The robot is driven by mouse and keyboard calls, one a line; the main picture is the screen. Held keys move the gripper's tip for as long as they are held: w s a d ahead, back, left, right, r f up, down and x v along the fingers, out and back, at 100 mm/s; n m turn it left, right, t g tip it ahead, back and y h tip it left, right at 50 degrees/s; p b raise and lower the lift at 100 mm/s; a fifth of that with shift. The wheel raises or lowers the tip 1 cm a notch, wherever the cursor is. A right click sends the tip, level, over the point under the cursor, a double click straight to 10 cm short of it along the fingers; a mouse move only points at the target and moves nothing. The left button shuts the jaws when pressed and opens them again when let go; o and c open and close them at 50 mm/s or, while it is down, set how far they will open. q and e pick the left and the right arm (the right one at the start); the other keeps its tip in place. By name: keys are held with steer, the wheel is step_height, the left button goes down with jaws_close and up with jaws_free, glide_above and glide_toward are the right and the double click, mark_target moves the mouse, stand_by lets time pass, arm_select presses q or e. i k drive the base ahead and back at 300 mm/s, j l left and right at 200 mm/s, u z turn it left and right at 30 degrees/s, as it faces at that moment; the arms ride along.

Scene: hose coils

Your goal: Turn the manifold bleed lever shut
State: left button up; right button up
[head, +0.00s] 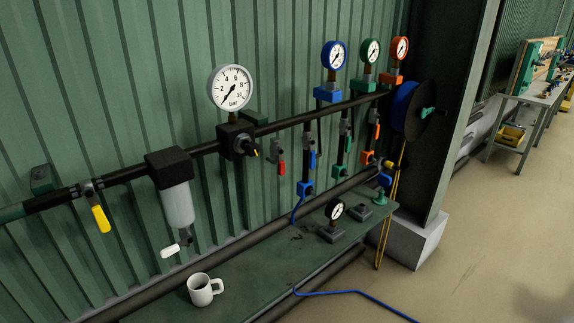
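A dark manifold pipe (290,124) runs along the green wall and carries several small valves. A short valve with a red lever (282,168) hangs under the pipe, right of the regulator; its lever points down. Drops to the right have a blue lever (312,160), a green lever (347,146) and an orange lever (377,131). A yellow lever (101,219) slants down at the pipe's left end. A white lever (170,251) sits under the filter bowl (179,206). No readable label marks which is the bleed lever. Neither gripper is in view.
A large gauge (232,88) stands above the regulator (236,140). A green shelf (250,265) below holds a white mug (203,289) and a small gauge (335,211). A blue hose (355,292) trails out over the floor. A hose reel (412,110) is beside the column. Floor at right is clear.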

mark_target(282, 170)
steer(key=u, duration=0.4)
steer(key=i+l+u, duration=0.2)
steer(key=l, duration=0.15)
steer(key=l+u, duration=0.25)
steer(key=i+l+u, duration=0.2)
steer(key=l, duration=0.3)
steer(key=l+u, duration=0.2)
steer(key=l, duration=0.15)
